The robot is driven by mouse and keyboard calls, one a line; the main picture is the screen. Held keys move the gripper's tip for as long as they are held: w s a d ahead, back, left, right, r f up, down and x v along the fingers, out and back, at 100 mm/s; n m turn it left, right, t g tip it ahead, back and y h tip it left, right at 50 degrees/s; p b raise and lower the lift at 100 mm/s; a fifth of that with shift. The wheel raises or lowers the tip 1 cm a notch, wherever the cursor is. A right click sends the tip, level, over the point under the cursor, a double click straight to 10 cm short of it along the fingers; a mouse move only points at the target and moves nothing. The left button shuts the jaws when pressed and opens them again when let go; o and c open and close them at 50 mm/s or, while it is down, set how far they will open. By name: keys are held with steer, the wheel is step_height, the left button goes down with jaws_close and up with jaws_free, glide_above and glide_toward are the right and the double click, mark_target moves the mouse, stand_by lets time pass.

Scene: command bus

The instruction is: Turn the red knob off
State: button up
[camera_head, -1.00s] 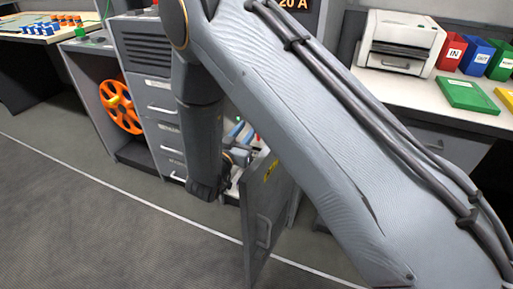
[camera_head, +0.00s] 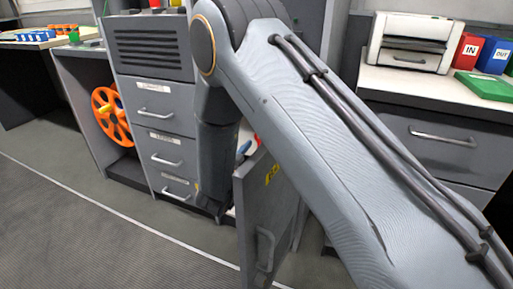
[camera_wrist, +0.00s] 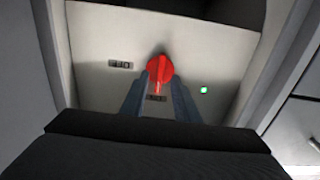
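The red knob (camera_wrist: 160,69) shows in the middle of the wrist view, on a pale panel (camera_wrist: 95,45). Its grip part points down in the picture toward a small dark label (camera_wrist: 156,98). My gripper (camera_wrist: 158,86) has its two blue-grey fingers apart, one to each side of the knob's lower part. I see no clear contact between the fingertips and the knob. A green light (camera_wrist: 204,90) glows to the right of the knob, and another label (camera_wrist: 120,65) is to its left. In the head view the knob and my fingertips are hidden.
Pale walls flank the panel closely in the wrist view. In the head view, an open cabinet door (camera_head: 267,215) with a yellow label stands near my arm. Drawers (camera_head: 160,108) and an orange wheel (camera_head: 111,116) are to the left. A printer (camera_head: 408,42) stands on the right-hand desk.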

steer(key=shift+b+x, duration=0.3)
steer(key=shift+x, duration=1.1)
jaws_close()
